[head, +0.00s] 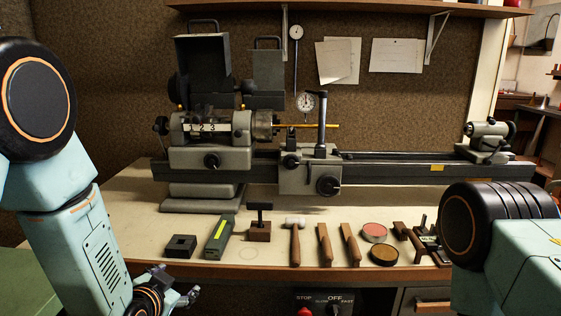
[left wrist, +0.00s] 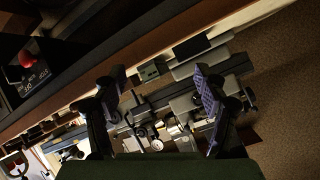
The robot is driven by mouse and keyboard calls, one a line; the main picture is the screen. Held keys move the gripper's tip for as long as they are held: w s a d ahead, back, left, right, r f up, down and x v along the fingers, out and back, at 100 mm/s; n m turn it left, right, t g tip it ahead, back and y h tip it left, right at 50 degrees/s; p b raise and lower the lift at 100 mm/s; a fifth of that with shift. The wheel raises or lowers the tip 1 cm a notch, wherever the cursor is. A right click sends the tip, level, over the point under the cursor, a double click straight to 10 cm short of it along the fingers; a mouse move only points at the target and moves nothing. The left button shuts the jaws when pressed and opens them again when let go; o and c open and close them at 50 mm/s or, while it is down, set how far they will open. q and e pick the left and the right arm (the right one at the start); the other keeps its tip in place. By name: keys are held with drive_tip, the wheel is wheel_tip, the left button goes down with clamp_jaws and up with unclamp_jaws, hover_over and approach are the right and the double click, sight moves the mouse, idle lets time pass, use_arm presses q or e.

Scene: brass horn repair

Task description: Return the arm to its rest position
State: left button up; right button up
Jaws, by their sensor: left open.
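My left arm (head: 75,240) comes in from the left in the head view, its upper joint large and dark with an orange ring. My left gripper (head: 182,296) is low in the picture, in front of the bench's front edge, and looks empty. In the left wrist view its two fingers (left wrist: 160,88) stand wide apart with nothing between them. My right arm (head: 510,240) shows at the right edge of the head view. Its gripper is out of view.
A grey lathe (head: 210,155) stands along the back of the bench (head: 130,205). Along the front lie a dark block (head: 180,246), a green-marked box (head: 218,238), a mallet (head: 295,240), wooden-handled tools (head: 324,244) and two round tins (head: 384,255). A control panel (head: 325,303) is below the bench edge.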

use_arm(q)
drive_tip(key=s+f+n+g, duration=0.2)
drive_tip(key=s+f+g, duration=0.2)
drive_tip(key=s, duration=0.8)
drive_tip(key=s+f+n+g, duration=0.2)
drive_tip(key=s+f+g, duration=0.2)
drive_tip(key=s+f, duration=0.5)
drive_tip(key=s+f+n+g, duration=0.2)
drive_tip(key=s+f+g, duration=0.2)
drive_tip(key=s, duration=1.2)
wheel_tip(320, 180, down, 3)
drive_tip(key=shift+s+f, duration=0.15)
drive_tip(key=shift+s, duration=0.15)
drive_tip(key=shift+a, duration=0.1)
